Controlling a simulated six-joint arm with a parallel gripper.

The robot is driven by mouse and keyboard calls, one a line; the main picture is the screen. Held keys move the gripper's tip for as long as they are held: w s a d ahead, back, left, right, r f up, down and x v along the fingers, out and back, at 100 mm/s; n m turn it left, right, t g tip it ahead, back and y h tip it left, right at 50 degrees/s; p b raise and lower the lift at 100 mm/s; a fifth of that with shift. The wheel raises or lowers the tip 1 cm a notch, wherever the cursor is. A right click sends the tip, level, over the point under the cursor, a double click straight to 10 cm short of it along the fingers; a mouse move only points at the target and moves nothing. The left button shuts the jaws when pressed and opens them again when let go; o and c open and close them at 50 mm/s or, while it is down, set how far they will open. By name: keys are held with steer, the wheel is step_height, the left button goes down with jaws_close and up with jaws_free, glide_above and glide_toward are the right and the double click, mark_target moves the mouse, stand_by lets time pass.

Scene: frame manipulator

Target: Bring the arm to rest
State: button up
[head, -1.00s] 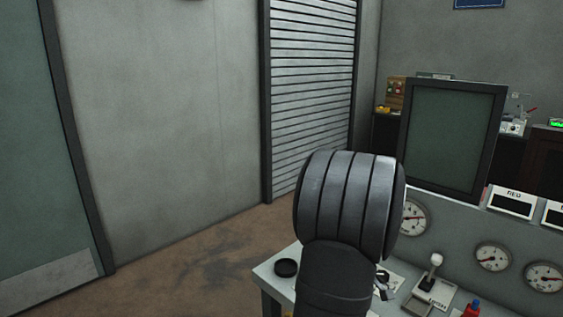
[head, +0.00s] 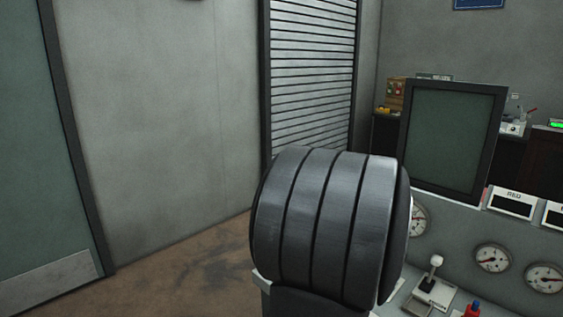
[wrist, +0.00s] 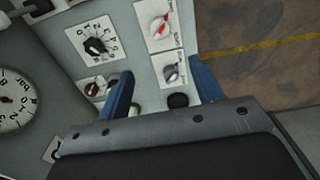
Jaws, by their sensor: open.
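My gripper (wrist: 161,67) shows in the wrist view as two blue fingers standing wide apart, open with nothing between them. It is above the grey control desk near the desk's edge, pointing down at the panel. Rotary knobs lie beyond the fingertips, including a red-and-white one (wrist: 160,27) and a grey one (wrist: 171,73). I cannot tell the exact height above them. In the head view my dark, ribbed arm (head: 325,225) fills the lower middle and the gripper is hidden.
The desk carries a dark screen (head: 452,137), several round gauges (head: 492,257), a white-knobbed lever (head: 435,268) and a red-and-blue control (head: 473,309). A black dial knob (wrist: 95,45) sits on a white plate. Brown floor (head: 185,260) to the left is open.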

step_height(320, 180, down, 17)
steer(key=shift+f, duration=0.1)
steer(key=shift+f+m, duration=0.2)
steer(key=shift+m, duration=0.1)
steer(key=m, duration=0.8)
steer(key=shift+r, duration=0.1)
steer(key=m, duration=0.4)
steer(key=shift+m, duration=2.3)
steer(key=shift+o, duration=0.4)
